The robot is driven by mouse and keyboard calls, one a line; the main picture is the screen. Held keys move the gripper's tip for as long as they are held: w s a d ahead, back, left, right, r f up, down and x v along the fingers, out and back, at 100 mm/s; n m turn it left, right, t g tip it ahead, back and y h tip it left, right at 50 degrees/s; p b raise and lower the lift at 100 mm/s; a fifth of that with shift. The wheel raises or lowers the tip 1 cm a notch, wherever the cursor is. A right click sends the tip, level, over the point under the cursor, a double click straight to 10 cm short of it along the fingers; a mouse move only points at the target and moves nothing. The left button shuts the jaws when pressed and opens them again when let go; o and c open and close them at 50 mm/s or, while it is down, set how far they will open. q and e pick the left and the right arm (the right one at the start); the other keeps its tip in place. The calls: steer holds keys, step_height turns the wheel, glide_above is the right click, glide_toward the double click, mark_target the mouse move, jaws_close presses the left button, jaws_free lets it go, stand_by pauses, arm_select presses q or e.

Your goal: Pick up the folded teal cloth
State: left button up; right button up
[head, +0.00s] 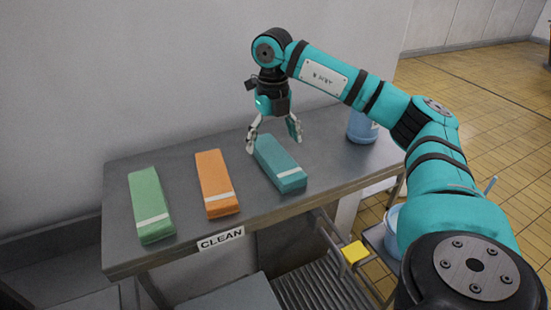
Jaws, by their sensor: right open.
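The folded teal cloth (280,165) is a long flat block with a white band near its front end. It lies on the grey metal table (250,215), the rightmost of three folded cloths. My right gripper (273,146) is over the far end of the teal cloth, pointing down. Its fingers are spread, one on the left and one on the right of the cloth's far end. I cannot tell whether the fingertips touch the cloth or the table. My left gripper is not in view.
An orange cloth (216,180) and a green cloth (149,203) lie to the left. A blue container (362,128) stands at the table's right end. A CLEAN label (221,239) is on the front edge. The wall (110,80) rises directly behind the table.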

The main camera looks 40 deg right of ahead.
mark_target(275, 155)
steer(key=shift+s+d+f+p, duration=0.1)
steer(key=shift+f+p, duration=0.25)
steer(key=shift+p, duration=0.05)
step_height(275, 155, down, 4)
steer(key=shift+d+r+p, duration=0.1)
steer(key=shift+r+p, duration=0.05)
steer(key=shift+p, duration=0.8)
steer(key=shift+f, duration=0.35)
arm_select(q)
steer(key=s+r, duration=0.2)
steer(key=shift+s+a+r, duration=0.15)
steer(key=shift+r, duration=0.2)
arm_select(e)
steer(key=shift+c, duration=0.2)
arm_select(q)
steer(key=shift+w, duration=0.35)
arm_select(e)
steer(key=c, duration=1.4)
